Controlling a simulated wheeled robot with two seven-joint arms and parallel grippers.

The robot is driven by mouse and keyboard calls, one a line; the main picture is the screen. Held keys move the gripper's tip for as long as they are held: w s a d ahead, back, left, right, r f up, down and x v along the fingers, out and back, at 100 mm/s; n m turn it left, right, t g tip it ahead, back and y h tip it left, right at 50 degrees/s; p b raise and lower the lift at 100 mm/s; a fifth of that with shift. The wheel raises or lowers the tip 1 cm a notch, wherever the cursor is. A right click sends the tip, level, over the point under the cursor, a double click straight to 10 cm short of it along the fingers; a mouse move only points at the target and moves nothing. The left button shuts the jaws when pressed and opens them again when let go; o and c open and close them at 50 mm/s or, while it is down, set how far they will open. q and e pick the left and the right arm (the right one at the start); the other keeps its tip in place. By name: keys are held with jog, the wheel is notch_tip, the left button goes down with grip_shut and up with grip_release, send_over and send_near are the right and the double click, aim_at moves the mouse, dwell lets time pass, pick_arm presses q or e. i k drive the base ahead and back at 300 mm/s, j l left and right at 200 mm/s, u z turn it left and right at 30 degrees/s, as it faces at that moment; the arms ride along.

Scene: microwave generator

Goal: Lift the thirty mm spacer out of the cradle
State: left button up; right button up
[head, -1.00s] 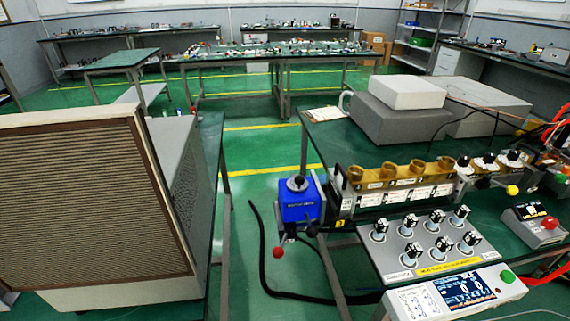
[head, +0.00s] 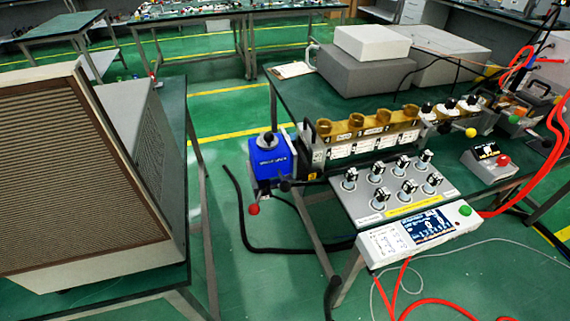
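A brass-coloured holder with several round openings (head: 370,129) stands on the right bench, above a row of white labelled blocks (head: 375,143). It may be the cradle, but I cannot confirm that. A grey block with a small white label (head: 318,155) and a dark handle stands at the holder's left end. The label is too small to read now, so I cannot tell which piece is the thirty mm spacer. Neither of my grippers is in the head view.
A blue box (head: 269,158) with a red knob sits at the bench's left edge. A panel with several black-topped fittings (head: 378,202) and a screen unit (head: 415,236) are in front. A large louvred cabinet (head: 75,180) fills the left. Green floor lies between.

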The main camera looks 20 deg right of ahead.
aim_at(310, 150)
jog(key=l, duration=2.35)
